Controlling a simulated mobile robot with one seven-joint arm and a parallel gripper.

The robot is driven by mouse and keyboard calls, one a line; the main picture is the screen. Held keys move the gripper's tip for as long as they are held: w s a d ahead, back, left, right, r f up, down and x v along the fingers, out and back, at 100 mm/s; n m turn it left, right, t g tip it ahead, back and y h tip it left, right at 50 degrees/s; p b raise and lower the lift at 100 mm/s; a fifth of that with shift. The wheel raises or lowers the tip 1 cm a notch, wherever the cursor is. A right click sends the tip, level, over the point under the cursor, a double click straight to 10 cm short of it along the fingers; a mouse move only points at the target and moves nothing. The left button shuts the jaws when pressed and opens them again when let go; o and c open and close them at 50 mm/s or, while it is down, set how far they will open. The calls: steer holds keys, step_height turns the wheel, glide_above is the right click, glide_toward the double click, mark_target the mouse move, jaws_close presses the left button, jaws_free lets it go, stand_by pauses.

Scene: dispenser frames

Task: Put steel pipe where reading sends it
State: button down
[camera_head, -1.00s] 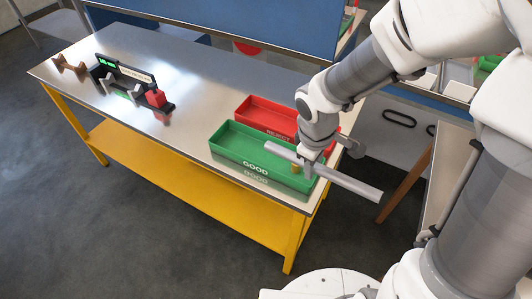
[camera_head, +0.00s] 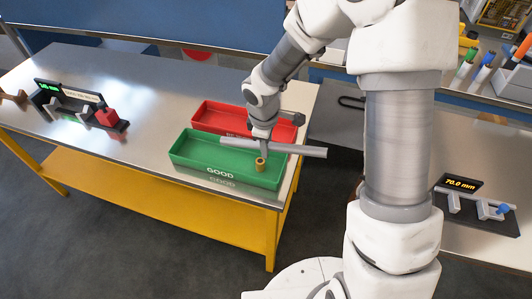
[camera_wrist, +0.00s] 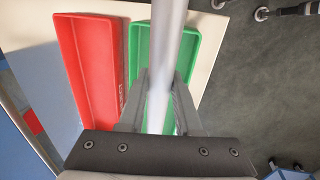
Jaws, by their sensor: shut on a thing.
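My gripper (camera_head: 262,146) is shut on the long grey steel pipe (camera_head: 308,151) and holds it in the air, roughly level. In the wrist view the pipe (camera_wrist: 168,50) runs between the jaws (camera_wrist: 158,102). In the head view the pipe passes over the right part of the green GOOD tray (camera_head: 195,163), and its right end reaches beyond the tray. The red REJECT tray (camera_head: 215,112) lies behind the green one. A gauge at the far left has a green display (camera_head: 48,87), too small to read. A display at right (camera_head: 460,184) reads 70.0 mm.
A small brass-coloured cylinder (camera_head: 261,164) shows within the green tray's outline, below the gripper. The steel table top (camera_head: 145,95) is clear between the left gauge and the trays. A blue panel (camera_head: 160,25) stands behind the table.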

steer(key=shift+w+f, duration=0.25)
steer(key=shift+f, duration=0.1)
step_height(320, 180, down, 4)
steer(key=shift+r, duration=0.25)
steer(key=shift+f+b, duration=0.65)
steer(key=shift+b, duration=0.2)
steer(key=c, duration=0.6)
jaws_free()
steer(key=shift+r, duration=0.15)
